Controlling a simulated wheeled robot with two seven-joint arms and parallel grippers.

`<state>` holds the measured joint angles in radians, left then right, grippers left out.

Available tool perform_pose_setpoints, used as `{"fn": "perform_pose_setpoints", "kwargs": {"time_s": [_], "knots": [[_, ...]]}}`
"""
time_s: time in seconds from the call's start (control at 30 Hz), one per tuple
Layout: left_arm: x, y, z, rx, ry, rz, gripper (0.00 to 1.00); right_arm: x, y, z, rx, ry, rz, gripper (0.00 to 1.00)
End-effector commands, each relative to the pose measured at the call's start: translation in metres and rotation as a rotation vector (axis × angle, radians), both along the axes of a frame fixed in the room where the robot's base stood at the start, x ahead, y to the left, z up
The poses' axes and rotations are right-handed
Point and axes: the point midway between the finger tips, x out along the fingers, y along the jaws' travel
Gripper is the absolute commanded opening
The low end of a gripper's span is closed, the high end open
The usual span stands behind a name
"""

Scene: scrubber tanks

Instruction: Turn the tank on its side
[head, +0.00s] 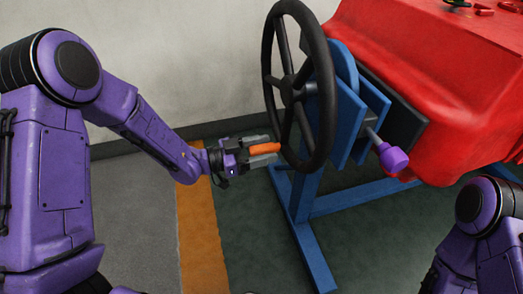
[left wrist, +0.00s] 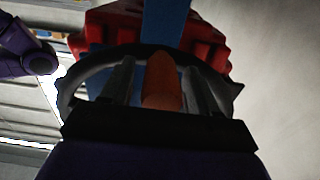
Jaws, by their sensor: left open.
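The red tank (head: 440,85) lies in a blue stand (head: 310,235) at the right of the head view. A black handwheel (head: 329,85) with spokes stands upright at its near end. An orange handle (head: 266,147) sticks out from the wheel's lower rim toward my left gripper (head: 273,149). That gripper is open, with one finger on each side of the handle. In the left wrist view the orange handle (left wrist: 161,80) lies between the two fingers; I cannot tell whether they touch it. The wheel rim and red tank (left wrist: 207,27) show beyond. My right gripper is out of view.
A purple knob (head: 392,159) on a rod sticks out from the blue plates right of the wheel. A blue foot of the stand reaches forward on the dark green floor. An orange floor stripe (head: 200,235) runs under my left arm. A pale wall (head: 190,55) stands behind.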

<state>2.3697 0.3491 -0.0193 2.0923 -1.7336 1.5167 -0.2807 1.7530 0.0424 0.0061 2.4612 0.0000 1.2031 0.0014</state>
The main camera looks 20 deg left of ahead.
Motion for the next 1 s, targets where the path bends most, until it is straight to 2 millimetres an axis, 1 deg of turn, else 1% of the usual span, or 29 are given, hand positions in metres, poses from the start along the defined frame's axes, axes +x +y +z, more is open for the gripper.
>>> {"fn": "perform_pose_setpoints", "kwargs": {"time_s": [0.1,0.13,0.17,0.2,0.3,0.43,0.47,0.67,0.87,1.0], "knots": [[0.0,0.0,0.0,0.0,0.0,0.0,0.6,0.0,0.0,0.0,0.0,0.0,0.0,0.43],[0.0,0.0,0.0,0.0,0.0,0.0,0.54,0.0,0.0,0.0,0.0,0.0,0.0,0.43],[0.0,0.0,0.0,0.0,0.0,0.0,0.44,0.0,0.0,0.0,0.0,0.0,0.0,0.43],[0.0,0.0,0.0,0.0,0.0,0.0,0.31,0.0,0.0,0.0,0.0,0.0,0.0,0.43],[0.0,0.0,0.0,0.0,0.0,0.0,0.0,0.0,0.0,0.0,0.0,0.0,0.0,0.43],[0.0,0.0,0.0,0.0,0.0,-0.001,0.0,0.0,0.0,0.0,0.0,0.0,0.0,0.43],[0.0,0.003,0.0,-0.001,-0.001,0.0,0.0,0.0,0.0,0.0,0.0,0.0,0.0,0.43],[-0.002,0.0,0.001,-0.008,0.009,0.0,0.0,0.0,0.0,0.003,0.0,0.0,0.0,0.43],[-0.009,-0.005,0.003,-0.035,0.049,-0.002,0.0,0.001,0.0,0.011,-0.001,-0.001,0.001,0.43],[-0.016,-0.011,0.005,-0.066,0.094,-0.004,0.0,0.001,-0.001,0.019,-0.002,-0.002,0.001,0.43]]}}
